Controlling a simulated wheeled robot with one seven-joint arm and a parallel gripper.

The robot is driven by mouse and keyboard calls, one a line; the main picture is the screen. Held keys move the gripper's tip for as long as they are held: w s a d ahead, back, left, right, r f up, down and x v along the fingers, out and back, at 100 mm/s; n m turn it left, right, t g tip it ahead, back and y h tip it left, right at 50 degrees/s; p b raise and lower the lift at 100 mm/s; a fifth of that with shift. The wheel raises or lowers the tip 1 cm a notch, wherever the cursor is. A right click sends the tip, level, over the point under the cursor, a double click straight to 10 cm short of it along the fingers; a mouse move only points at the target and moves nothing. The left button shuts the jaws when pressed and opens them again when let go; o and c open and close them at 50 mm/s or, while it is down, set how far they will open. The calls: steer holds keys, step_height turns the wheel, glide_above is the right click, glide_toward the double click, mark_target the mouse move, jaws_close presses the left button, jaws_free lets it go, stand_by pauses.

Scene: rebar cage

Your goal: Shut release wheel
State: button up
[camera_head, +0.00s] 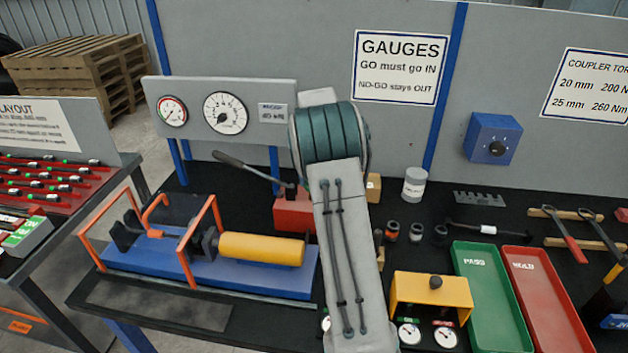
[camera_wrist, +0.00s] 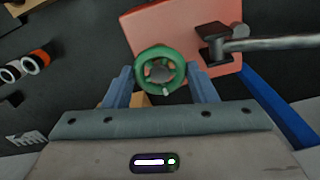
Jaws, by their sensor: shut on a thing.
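The release wheel (camera_wrist: 177,89) is a small green ring on the side of the red pump body (camera_wrist: 146,33), in the wrist view. My gripper (camera_wrist: 161,82) has a finger on each side of the wheel and is shut on it. In the head view my arm hides the wheel and the gripper. The red pump body (camera_head: 292,212) shows just left of my arm, with its long dark lever (camera_head: 243,168) slanting up to the left. The lever's grey rod also shows in the wrist view (camera_wrist: 265,43).
A blue press with a yellow cylinder (camera_head: 262,248) and orange frames stands left of my arm. Dials (camera_head: 226,113) are on the panel behind. A white jar (camera_head: 415,184), small dark-and-orange cylinders (camera_head: 391,231), a yellow gauge box (camera_head: 432,291) and green and red trays (camera_head: 490,300) lie to the right.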

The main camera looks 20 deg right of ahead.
steer(key=o, duration=1)
steer(key=shift+c, duration=0.2)
step_height(320, 180, up, 14)
steer(key=b, duration=0.1)
steer(key=shift+a+f, duration=0.15)
